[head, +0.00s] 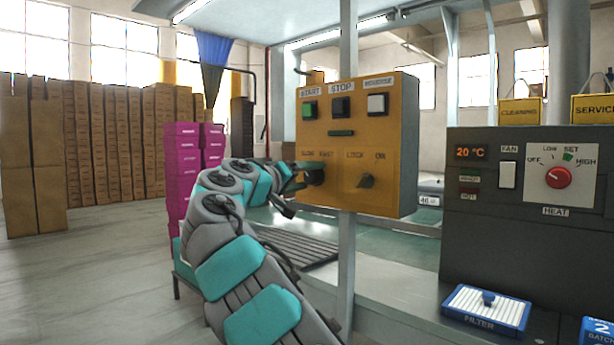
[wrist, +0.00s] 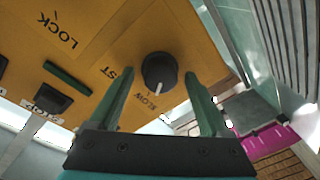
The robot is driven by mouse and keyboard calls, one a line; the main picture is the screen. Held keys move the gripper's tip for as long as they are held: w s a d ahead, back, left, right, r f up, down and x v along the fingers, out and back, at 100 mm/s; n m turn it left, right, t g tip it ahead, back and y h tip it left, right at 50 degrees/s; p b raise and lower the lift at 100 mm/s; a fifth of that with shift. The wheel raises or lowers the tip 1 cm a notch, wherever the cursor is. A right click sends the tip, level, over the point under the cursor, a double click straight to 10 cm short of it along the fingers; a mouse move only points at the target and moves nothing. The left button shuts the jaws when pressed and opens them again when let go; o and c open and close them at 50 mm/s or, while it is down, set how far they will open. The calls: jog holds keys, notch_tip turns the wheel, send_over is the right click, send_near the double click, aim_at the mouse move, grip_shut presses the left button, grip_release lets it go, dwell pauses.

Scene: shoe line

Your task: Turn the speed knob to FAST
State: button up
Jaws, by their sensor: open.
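The speed knob (wrist: 159,68) is round and dark with a white pointer line. It sits on the yellow control panel (head: 335,155), under the SLOW and FAST labels. In the wrist view the pointer is on the SLOW side, away from the word FAST. My gripper (wrist: 160,76) is open, with one green finger on each side of the knob and a small gap visible on both sides. In the head view the knob (head: 317,177) is partly hidden by my gripper (head: 304,179).
A LOCK/ON switch (head: 366,181) is right of the knob. START (head: 309,110), STOP (head: 341,107) and REVERSE (head: 377,104) buttons are above. A dark heater box (head: 480,235) with a red HEAT knob (head: 558,177) stands right. Magenta boxes (head: 181,185) are left, behind my arm.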

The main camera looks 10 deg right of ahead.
jog(key=shift+f, duration=0.1)
jog(key=c, duration=1.3)
